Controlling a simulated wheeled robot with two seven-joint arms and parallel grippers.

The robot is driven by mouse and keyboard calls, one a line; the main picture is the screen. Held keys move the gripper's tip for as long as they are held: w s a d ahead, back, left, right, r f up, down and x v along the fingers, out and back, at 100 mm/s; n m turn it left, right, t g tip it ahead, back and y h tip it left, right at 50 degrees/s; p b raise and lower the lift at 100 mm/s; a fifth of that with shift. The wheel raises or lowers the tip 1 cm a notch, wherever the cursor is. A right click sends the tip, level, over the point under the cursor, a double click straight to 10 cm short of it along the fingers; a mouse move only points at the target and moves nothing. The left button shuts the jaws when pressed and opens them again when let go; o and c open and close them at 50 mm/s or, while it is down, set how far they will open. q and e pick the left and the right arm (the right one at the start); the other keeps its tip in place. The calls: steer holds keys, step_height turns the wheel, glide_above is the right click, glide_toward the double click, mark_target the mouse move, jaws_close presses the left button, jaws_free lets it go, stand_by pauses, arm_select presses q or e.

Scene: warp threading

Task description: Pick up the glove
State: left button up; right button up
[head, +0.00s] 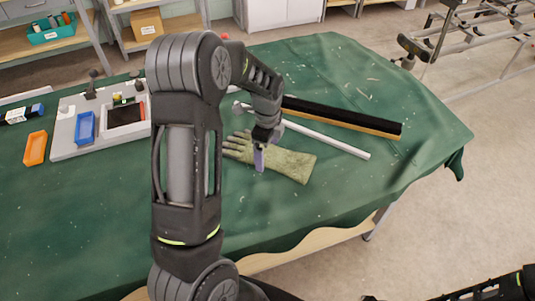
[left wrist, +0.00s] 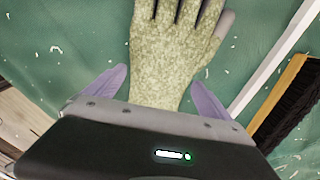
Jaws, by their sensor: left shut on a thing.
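The green-grey work glove (head: 290,163) lies on the green-covered table, its fingers to the left and its wide cuff to the right. My left gripper (head: 261,158), with purple fingers, is over the middle of the glove and shut on it. In the left wrist view the glove (left wrist: 168,60) runs up between the two purple fingers of the gripper (left wrist: 157,92), one on each side of it. The glove's lower part is hidden there by the gripper body. My right gripper is not in view.
A white rod (head: 330,142) lies just behind the glove, with a black-bristled brush (head: 345,115) beyond it. A grey board (head: 65,135) with a blue bin (head: 85,127) and an orange tray (head: 35,148) are at left. The table's right part is clear.

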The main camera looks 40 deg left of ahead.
mark_target(267, 152)
arm_select(q)
step_height(267, 152, up, 10)
steer(key=shift+r+b, duration=0.1)
steer(key=shift+b, duration=0.65)
